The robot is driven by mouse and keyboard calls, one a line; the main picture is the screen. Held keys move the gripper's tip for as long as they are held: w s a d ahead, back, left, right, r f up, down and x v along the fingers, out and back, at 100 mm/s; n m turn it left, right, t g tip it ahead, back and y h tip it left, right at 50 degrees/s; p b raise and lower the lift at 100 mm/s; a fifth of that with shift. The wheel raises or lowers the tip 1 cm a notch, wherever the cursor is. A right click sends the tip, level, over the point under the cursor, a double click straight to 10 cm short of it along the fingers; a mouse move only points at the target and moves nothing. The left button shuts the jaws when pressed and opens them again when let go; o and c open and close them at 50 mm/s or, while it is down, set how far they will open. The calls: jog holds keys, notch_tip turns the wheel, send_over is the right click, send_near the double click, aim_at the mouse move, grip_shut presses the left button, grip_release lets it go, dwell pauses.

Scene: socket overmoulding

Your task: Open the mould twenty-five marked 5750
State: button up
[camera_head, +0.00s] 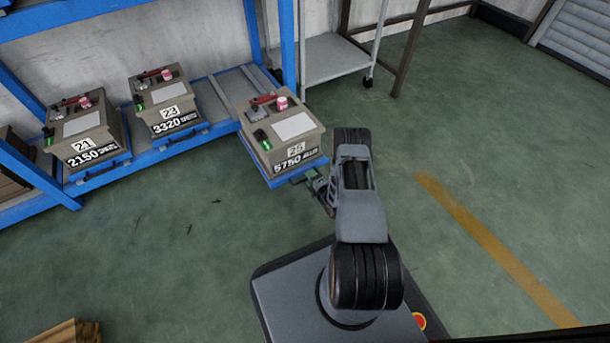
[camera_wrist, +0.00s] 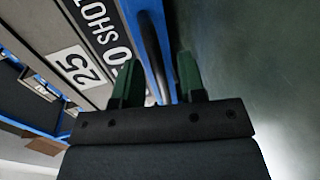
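The mould twenty-five (camera_head: 282,132) is a grey-brown block marked 25 and 5750. It stands on a blue drawer (camera_head: 297,174) that sticks out from the rack, further forward than its neighbours. In the wrist view its marked front (camera_wrist: 85,62) is at the left, turned sideways. A dark handle bar (camera_wrist: 152,50) runs along the drawer's blue front edge. My gripper (camera_head: 318,184) is at this front edge. In the wrist view my green fingers (camera_wrist: 158,74) are apart, with the bar showing in the gap between them. I cannot tell whether either finger touches it.
Moulds marked 22 3320 (camera_head: 166,105) and 21 2150 (camera_head: 84,134) stand on the blue rack (camera_head: 288,40) to the left. A grey wheeled cart (camera_head: 335,60) stands behind. The green floor is open in front and right, with a yellow line (camera_head: 490,245).

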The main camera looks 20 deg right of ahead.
jog(key=shift+w+a, duration=0.15)
jog(key=shift+w, duration=0.3)
jog(key=shift+a, duration=0.1)
jog(key=shift+c, duration=0.3)
grip_shut()
